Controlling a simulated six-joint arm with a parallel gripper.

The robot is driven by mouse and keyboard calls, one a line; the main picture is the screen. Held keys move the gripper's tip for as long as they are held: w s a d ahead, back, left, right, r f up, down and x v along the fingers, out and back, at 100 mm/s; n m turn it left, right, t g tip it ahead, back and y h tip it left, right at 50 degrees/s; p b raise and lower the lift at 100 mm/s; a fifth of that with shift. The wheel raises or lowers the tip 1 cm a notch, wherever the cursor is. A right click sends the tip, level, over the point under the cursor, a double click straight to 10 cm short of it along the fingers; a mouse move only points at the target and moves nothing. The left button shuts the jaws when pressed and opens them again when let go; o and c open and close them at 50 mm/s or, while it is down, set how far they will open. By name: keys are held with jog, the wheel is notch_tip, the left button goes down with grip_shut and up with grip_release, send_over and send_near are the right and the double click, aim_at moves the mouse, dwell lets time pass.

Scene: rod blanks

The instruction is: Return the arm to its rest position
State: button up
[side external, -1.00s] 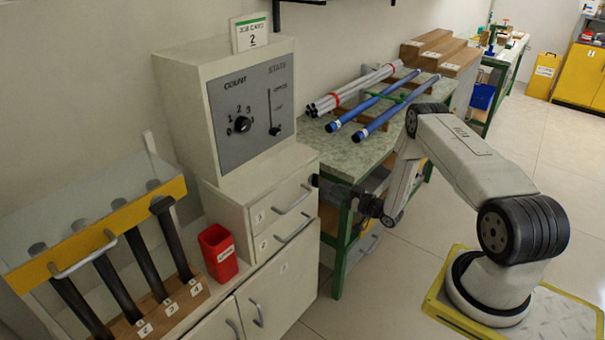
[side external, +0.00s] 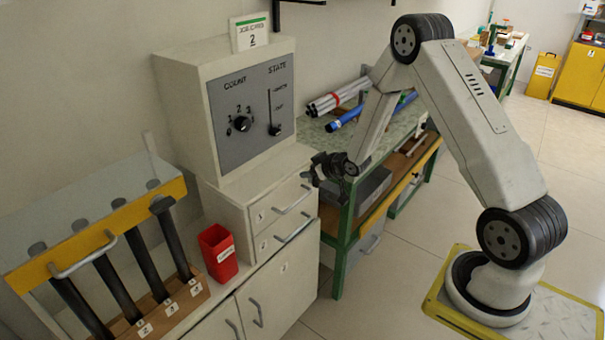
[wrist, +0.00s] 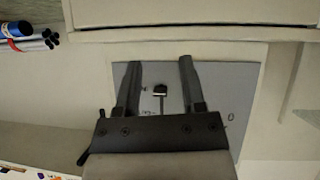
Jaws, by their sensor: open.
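My gripper (side external: 335,168) hangs beside the drawer cabinet, in front of the green-framed workbench, with my arm bent up high above it. In the wrist view my gripper (wrist: 158,82) shows two dark fingers spread apart with nothing between them. Beyond the fingers is the grey control panel (wrist: 225,90), seen upside down, with a slider knob between the fingertips. In the side view the panel (side external: 232,150) has a COUNT dial (side external: 241,123) and a STATE slider (side external: 275,129), whose knob is at the bottom of its slot.
Grey rods (side external: 335,100) and blue rods (side external: 345,118) lie on the workbench, partly hidden by my arm. A red cup (side external: 218,252) and a yellow-topped rack of dark rods (side external: 115,275) stand at the left. A drawer cabinet (side external: 275,215) is near my gripper.

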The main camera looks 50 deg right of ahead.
jog(key=s+a+r+g, duration=0.4)
jog(key=s+a+r, duration=0.1)
jog(key=s+a, duration=0.4)
jog(key=s+a+r+g+y, duration=0.1)
jog(key=s+a+r+g, duration=0.3)
jog(key=s+a, duration=0.5)
jog(key=s, duration=0.3)
jog(key=shift+s+a+r+g, duration=0.25)
jog(key=shift+s+r+g, duration=0.05)
jog(key=shift+r+g, duration=0.1)
jog(key=shift+w, duration=0.1)
